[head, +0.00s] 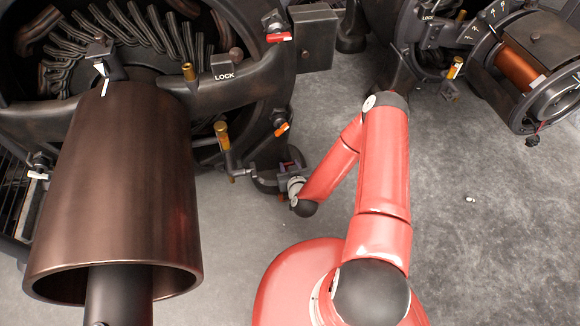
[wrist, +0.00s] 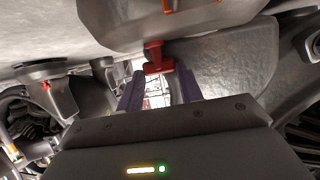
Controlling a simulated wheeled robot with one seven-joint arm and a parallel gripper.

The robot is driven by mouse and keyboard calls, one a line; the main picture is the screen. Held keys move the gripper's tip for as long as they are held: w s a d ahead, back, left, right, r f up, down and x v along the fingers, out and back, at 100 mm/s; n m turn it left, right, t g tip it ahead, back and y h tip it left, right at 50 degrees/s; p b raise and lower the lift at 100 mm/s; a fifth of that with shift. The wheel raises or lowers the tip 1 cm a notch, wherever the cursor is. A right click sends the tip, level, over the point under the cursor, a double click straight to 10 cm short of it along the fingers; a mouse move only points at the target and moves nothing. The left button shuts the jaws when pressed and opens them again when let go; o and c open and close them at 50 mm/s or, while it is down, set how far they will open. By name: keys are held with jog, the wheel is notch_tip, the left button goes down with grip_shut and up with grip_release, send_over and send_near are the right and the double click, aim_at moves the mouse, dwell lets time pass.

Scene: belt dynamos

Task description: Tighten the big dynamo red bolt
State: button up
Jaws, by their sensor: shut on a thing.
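The big dynamo (head: 160,100) fills the left of the head view, with a brown cylinder in front. A red-handled bolt (head: 280,38) shows at its upper right rim. My gripper (head: 291,163) is low at the dynamo's right side, well below that bolt. In the wrist view, a red T-shaped bolt (wrist: 157,58) sits at the tips of my gripper's purple fingers (wrist: 160,88), and they are shut on it. The head view does not show this held bolt clearly. How far it is screwed in cannot be told.
An orange-handled bolt (head: 282,129) is just above my gripper, and a white-handled one (head: 37,176) is at the left. A brass-topped lever (head: 222,137) stands close by. A smaller dynamo (head: 525,72) is at the right. The grey floor (head: 470,230) there is mostly clear.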

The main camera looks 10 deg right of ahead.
jog(key=o, duration=1)
jog(key=p+v, duration=0.1)
jog(key=v, duration=0.6)
jog(key=shift+s+r, duration=0.15)
jog(key=shift+s, duration=0.25)
